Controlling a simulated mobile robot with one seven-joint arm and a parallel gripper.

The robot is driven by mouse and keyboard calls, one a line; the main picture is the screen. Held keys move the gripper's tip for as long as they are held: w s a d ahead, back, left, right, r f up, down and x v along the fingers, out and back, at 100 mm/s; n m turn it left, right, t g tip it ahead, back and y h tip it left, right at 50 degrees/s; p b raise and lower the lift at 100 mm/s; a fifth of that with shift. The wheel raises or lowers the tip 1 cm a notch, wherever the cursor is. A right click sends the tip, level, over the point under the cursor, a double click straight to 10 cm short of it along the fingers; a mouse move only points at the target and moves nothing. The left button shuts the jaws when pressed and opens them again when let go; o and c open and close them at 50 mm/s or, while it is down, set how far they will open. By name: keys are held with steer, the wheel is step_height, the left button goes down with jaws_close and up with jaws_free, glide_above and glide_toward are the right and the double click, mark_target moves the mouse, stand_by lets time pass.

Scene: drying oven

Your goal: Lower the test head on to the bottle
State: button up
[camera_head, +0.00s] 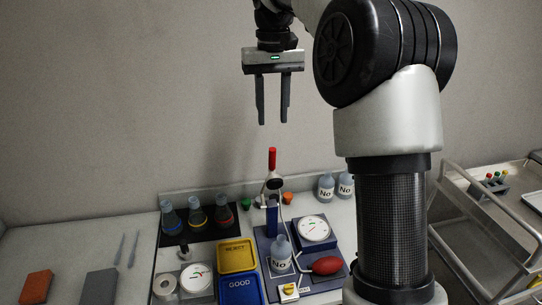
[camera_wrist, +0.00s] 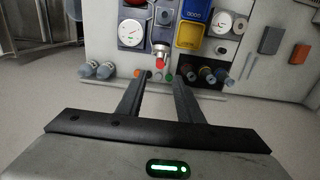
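The test head (camera_head: 273,184), pale and dark with an upright red handle (camera_head: 272,158), is at the top of a blue post (camera_head: 271,218) on a blue base. In the wrist view the red handle (camera_wrist: 160,63) shows between my fingers, beyond their tips. A grey bottle marked "No" (camera_head: 280,254) stands upright on the base, in front of and below the head. Whether the head is directly over the bottle's mouth I cannot tell. My gripper (camera_head: 273,122) is open and empty, fingers pointing down, well above the red handle and apart from it. It also shows in the wrist view (camera_wrist: 163,78).
A round gauge (camera_head: 314,229) and a red bulb (camera_head: 328,265) are right of the bottle. Yellow (camera_head: 238,243) and blue (camera_head: 240,278) trays lie left. Several flasks (camera_head: 196,215) and two bottles (camera_head: 326,186) stand behind. A metal cart (camera_head: 462,205) is at the right.

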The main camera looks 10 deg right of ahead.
mark_target(273, 149)
step_height(273, 149, down, 12)
steer(key=shift+f+b, duration=0.1)
steer(key=shift+b, duration=0.45)
jaws_close()
